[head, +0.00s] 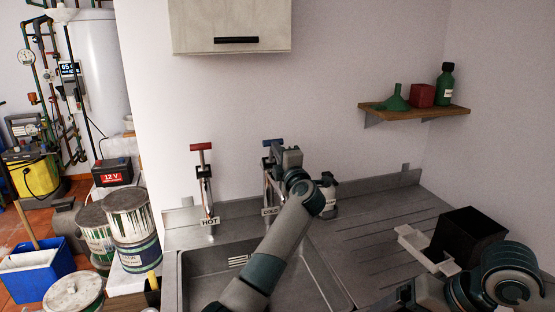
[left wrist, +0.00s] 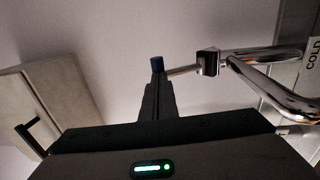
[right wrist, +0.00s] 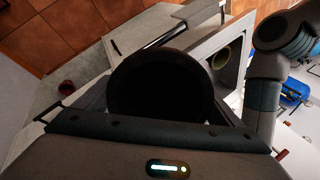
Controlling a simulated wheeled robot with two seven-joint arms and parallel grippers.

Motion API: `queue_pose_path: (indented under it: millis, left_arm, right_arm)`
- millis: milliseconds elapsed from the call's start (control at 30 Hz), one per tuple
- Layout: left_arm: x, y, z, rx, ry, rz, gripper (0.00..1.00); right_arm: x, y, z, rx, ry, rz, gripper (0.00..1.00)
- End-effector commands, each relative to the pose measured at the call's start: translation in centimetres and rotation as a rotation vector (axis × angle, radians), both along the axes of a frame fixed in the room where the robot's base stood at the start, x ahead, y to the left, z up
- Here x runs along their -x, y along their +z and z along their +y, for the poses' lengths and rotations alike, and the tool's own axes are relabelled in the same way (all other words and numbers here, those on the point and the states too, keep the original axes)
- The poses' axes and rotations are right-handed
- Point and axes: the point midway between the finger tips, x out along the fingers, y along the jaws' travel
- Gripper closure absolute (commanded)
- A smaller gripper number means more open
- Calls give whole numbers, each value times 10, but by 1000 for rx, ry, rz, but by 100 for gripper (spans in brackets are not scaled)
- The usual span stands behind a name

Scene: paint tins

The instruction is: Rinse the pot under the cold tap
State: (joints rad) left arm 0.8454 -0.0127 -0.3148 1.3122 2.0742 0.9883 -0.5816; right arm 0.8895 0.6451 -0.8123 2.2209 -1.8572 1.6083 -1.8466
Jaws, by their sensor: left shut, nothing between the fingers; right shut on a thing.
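The black pot (head: 468,238) is at the right over the draining board. In the right wrist view its round dark mouth (right wrist: 160,85) faces the camera. My right gripper (head: 438,270) is shut on the pot; its fingers are mostly hidden. The cold tap (head: 267,185) has a blue handle (head: 273,142) and a COLD label, partly hidden by my left arm. My left gripper (head: 282,152) is shut and empty at that handle. In the left wrist view the fingertips meet the blue handle end (left wrist: 157,64); I cannot tell whether they touch. No running water shows.
The hot tap (head: 207,187) with a red handle stands left of the cold tap. The sink (head: 205,268) lies below both, partly behind my left arm. A wooden shelf (head: 415,113) holds a green funnel, red box and green bottle. Paint tins (head: 135,240) stand at the left.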

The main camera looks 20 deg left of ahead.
Motion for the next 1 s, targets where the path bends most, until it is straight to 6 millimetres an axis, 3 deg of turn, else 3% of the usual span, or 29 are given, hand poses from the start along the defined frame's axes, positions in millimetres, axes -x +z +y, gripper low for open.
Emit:
queue_pose_path:
  millis: [400, 733, 1000]
  left_arm:
    - [-15, 19, 10, 1, 1, 2, 100]
    - [-15, 16, 10, 0, 0, 0, 100]
    - [-13, 20, -1, 1, -1, 2, 100]
  right_arm:
    - [0, 30, 0, 0, 0, 0, 34]
    - [0, 27, 0, 0, 0, 0, 34]
    - [0, 37, 0, 0, 0, 0, 34]
